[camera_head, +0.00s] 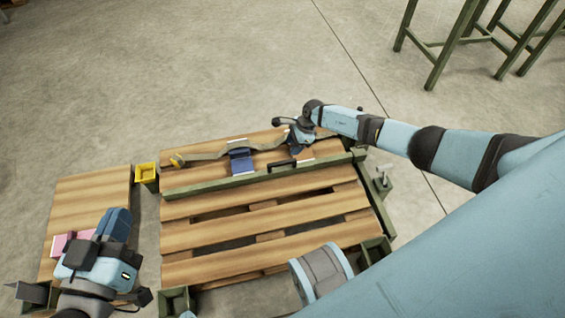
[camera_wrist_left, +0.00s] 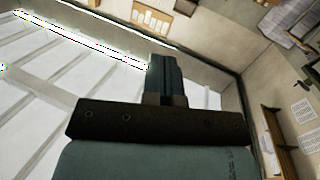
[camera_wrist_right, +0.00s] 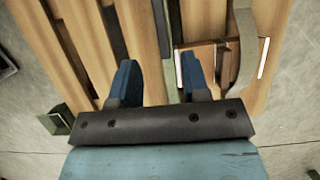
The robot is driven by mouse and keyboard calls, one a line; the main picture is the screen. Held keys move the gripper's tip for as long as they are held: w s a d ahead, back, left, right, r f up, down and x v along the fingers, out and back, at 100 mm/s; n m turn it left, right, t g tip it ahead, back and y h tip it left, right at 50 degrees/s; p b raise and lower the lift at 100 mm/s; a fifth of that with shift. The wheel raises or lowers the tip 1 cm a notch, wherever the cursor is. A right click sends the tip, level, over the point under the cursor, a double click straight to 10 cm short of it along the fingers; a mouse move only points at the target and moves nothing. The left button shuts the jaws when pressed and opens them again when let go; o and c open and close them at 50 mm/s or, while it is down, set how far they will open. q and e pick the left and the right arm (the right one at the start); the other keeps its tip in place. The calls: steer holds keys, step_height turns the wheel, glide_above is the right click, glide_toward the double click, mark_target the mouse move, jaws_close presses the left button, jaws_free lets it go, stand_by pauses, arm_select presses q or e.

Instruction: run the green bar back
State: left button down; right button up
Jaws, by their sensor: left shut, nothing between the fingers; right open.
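The green bar (camera_head: 225,185) lies across the slatted wooden table, with a black handle (camera_head: 282,164) on it toward its right end. It also shows in the right wrist view (camera_wrist_right: 174,45) as a narrow strip running away between the fingers. My right gripper (camera_head: 297,143) is over the far right part of the table, beyond the bar; its two blue fingers (camera_wrist_right: 160,82) are apart with nothing held. I cannot tell its height above the table. My left gripper (camera_head: 115,222) is at the lower left, away from the bar. Its fingers (camera_wrist_left: 163,75) are shut and empty.
A yellow bin (camera_head: 146,172) stands at the table's left corner. A smaller wooden table (camera_head: 90,195) with pink items (camera_head: 62,242) is at left. Green posts (camera_head: 380,185) edge the right side.

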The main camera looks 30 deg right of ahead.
mark_target(282, 162)
steer(key=b+x, duration=0.3)
steer(key=x, duration=0.5)
steer(key=shift+a+f+b, duration=0.15)
steer(key=shift+f+b, duration=0.05)
steer(key=shift+b, duration=0.2)
arm_select(q)
steer(key=m, duration=0.1)
steer(key=w+a+m+t, duration=0.1)
steer(key=w+m+h, duration=0.1)
steer(key=shift+w+a+r+t, duration=0.15)
steer(key=shift+a+r+t, duration=0.1)
steer(key=shift+t, duration=0.05)
arm_select(e)
steer(key=shift+w+a+f, duration=0.1)
steer(key=shift+a+f, duration=0.05)
steer(key=shift+f, duration=0.25)
jaws_close()
